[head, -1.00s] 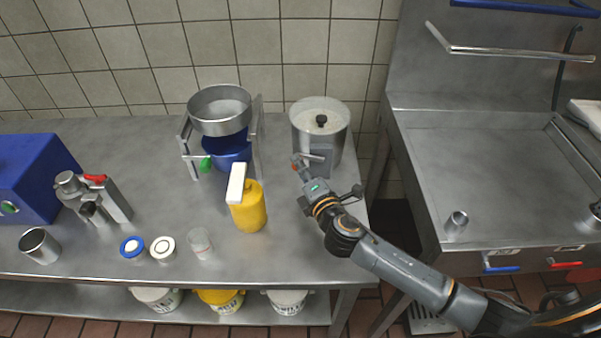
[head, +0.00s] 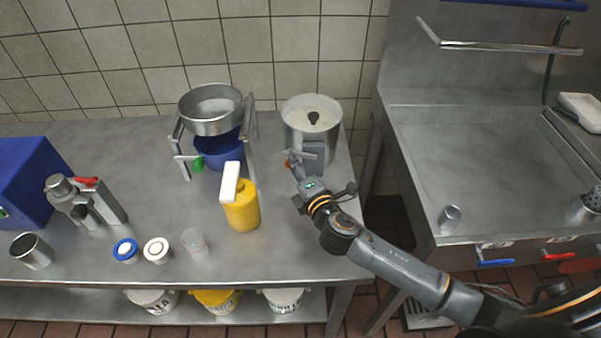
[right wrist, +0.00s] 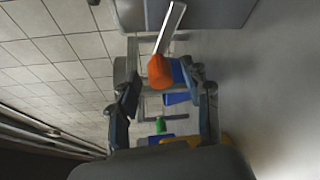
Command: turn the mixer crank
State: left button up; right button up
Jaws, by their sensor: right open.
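The mixer is a round steel pot (head: 297,128) with a pale lid and a dark knob on top. A grey box is on its front, and the metal crank arm (right wrist: 169,28) ends in an orange handle (right wrist: 160,72). My right gripper (head: 292,166) is at the front of the pot by the handle, which is mostly hidden in the head view. In the right wrist view my right gripper (right wrist: 160,108) is open, and the orange handle lies between or just beyond its fingers. Contact cannot be told. My left gripper is not in view.
A yellow bottle (head: 241,211) stands front left of the gripper. Left of the pot is a stand with a steel bowl (head: 210,122) over a blue bowl (head: 212,157). Cups and jars line the front of the bench (head: 130,190).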

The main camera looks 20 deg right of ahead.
jog(key=s+d+r, duration=0.1)
jog(key=s, duration=1)
jog(key=shift+s+r, duration=0.2)
jog(key=shift+s, duration=0.1)
jog(key=shift+o, duration=0.5)
jog(key=shift+d, duration=0.1)
